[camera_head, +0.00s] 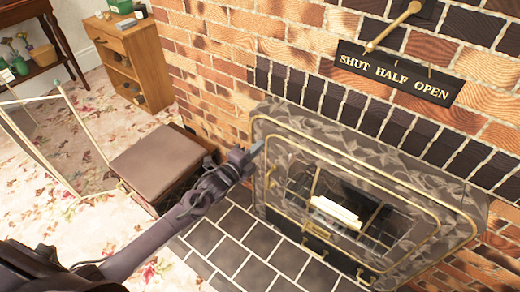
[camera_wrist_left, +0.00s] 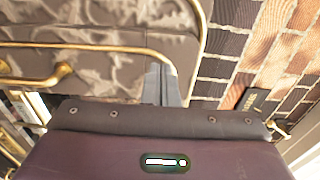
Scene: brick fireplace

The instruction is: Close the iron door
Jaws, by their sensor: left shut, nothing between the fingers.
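The iron door or surround (camera_head: 350,145) of the fireplace is a grey, leaf-patterned panel with brass trim around a dark opening. I cannot tell how far the door is from shut. My left gripper (camera_head: 256,149) reaches in from the left, its fingertips beside the panel's left edge. In the left wrist view, the shut, empty fingers (camera_wrist_left: 161,84) are by the brass-edged corner of the patterned panel (camera_wrist_left: 110,55). I cannot tell whether they touch it. A brass handle (camera_wrist_left: 50,76) is at the left there. My right gripper is not in view.
A sign reading "SHUT HALF OPEN" (camera_head: 396,74) hangs on the brick wall below a brass lever (camera_head: 393,27). A brown-cushioned box (camera_head: 158,163) stands left of the dark hearth tiles (camera_head: 232,248). A wooden cabinet (camera_head: 148,58) stands behind it.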

